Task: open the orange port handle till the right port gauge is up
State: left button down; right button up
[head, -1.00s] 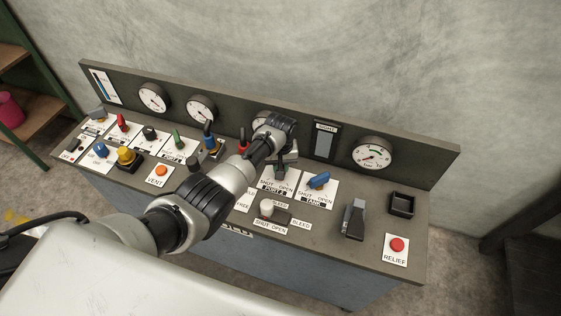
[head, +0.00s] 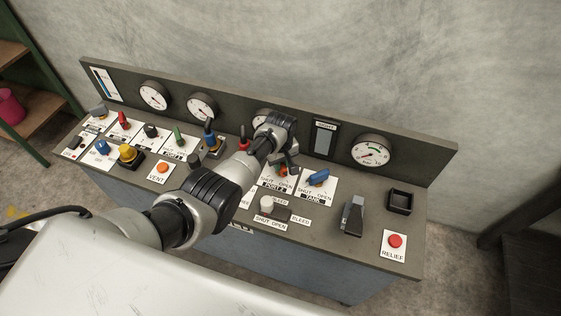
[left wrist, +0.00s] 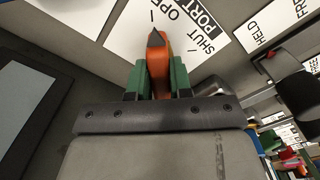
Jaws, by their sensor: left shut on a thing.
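The orange port handle (left wrist: 160,58) stands on a white plate (left wrist: 190,30) reading SHUT, OPEN and PORT. My left gripper (left wrist: 158,80) is shut on it, with green finger pads on both sides. The handle's dark tip points toward the OPEN end of the plate in the left wrist view. In the head view, a little of the orange handle (head: 283,170) shows below my left gripper (head: 286,163). A round gauge (head: 261,116) behind my left wrist is mostly hidden, so its needle cannot be read. My right gripper is not in view.
A blue handle (head: 318,177) on the TANK plate stands close to the right. A pale knob (head: 267,203) sits in front. Other gauges (head: 202,106) line the back panel, one (head: 371,150) at the right. A red RELIEF button (head: 395,241) is at the right end.

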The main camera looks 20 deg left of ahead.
pick_arm(q)
jog(key=shift+w+r, duration=0.1)
jog(key=c, duration=1)
grip_release()
jog(key=shift+r, duration=0.35)
notch_tip(320, 180, up, 10)
